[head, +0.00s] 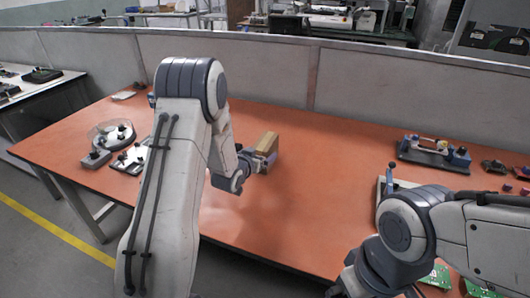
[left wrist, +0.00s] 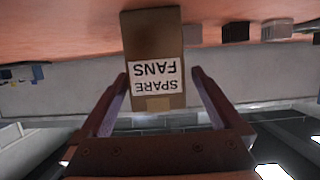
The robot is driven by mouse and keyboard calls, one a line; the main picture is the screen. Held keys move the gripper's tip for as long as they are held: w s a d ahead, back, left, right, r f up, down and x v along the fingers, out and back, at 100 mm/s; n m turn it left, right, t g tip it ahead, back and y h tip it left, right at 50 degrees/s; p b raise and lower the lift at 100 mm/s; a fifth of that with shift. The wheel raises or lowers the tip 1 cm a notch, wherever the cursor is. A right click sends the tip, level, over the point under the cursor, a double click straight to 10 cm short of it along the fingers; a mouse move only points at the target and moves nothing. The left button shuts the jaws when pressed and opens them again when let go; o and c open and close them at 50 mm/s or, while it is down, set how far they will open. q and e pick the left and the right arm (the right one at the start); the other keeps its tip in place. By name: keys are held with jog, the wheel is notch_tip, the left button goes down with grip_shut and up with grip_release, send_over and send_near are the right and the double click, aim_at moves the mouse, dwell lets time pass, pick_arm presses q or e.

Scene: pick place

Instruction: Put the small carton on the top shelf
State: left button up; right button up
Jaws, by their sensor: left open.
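The small brown carton (head: 267,143) stands on the orange table, just beyond my left gripper in the head view. In the left wrist view the carton (left wrist: 152,35) carries a white label reading "SPARE FANS", which appears upside down. My left gripper (head: 258,160) is open. In the left wrist view its two fingers (left wrist: 158,84) are spread on either side of the carton's near end, with a visible gap on each side. My right gripper is not visible; its arm runs off the bottom edge of the head view. No shelf shows clearly.
The orange table (head: 330,150) has free room right of the carton. Fixtures (head: 112,142) lie at left, and a blue-and-grey fixture (head: 434,152) lies at right. A grey partition (head: 260,68) stands behind the table. Green boards (head: 437,276) lie near my right arm.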

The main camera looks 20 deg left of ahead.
pick_arm(q)
jog(key=x, duration=0.4)
jog(key=shift+w+d, duration=0.2)
jog(key=shift+w, duration=0.15)
jog(key=c, duration=1.4)
jog(key=shift+c, duration=0.8)
jog(key=shift+r, duration=0.1)
